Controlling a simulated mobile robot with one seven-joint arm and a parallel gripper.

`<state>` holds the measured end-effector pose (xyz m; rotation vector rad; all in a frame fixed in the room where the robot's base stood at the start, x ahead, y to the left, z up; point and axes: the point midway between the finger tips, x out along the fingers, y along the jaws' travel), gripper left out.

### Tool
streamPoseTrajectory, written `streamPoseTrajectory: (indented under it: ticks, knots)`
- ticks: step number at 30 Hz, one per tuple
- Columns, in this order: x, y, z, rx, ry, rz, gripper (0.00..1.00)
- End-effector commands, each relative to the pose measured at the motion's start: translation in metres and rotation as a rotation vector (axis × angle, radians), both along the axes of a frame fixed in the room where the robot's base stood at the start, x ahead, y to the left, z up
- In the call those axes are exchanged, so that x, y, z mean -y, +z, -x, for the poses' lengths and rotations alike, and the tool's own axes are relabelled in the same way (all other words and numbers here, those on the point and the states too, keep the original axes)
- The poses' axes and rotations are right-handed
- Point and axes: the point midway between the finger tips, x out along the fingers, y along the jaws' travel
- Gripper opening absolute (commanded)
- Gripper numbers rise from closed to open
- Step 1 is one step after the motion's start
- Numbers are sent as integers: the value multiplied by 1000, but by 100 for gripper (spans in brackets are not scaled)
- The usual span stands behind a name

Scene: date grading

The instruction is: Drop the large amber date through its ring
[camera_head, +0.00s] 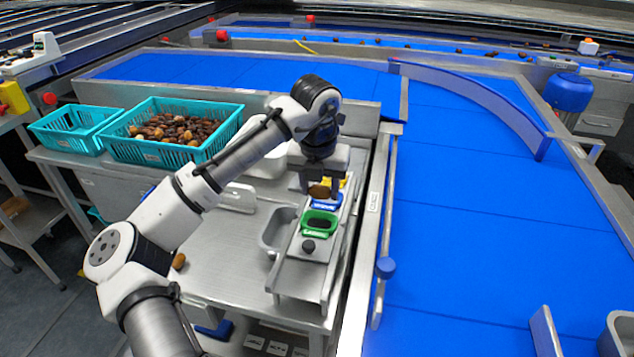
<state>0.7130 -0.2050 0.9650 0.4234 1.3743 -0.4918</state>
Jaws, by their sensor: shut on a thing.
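My gripper (320,189) points down and is shut on a brown date (319,191). It holds the date at the far part of a sloped metal stand (290,278), over or just in front of the blue ring (327,201). The green ring (318,228) is the nearest of three in a row and has a dark opening. The yellow ring (341,181) is the farthest and partly hidden behind my gripper. The lettering on the rings is too small to read surely. I cannot tell how high the date is above the blue ring.
A small dark knob (308,246) sits on the stand nearer than the green ring. A metal tray (271,238) is left of the stand. Another date (179,261) lies near my arm. A teal crate of dates (217,144) and another teal crate (60,143) stand behind. A blue conveyor (480,240) runs at right.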

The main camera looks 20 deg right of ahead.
Motion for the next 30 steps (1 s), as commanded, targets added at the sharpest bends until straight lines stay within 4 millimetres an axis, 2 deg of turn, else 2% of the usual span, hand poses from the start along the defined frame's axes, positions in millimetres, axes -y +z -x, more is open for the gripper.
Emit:
streamPoseTrajectory:
  ticks: [15, 30]
  knots:
    - [0, -43, 0, 0, 3, 0, 37]
    - [0, -52, 0, 0, 3, 0, 37]
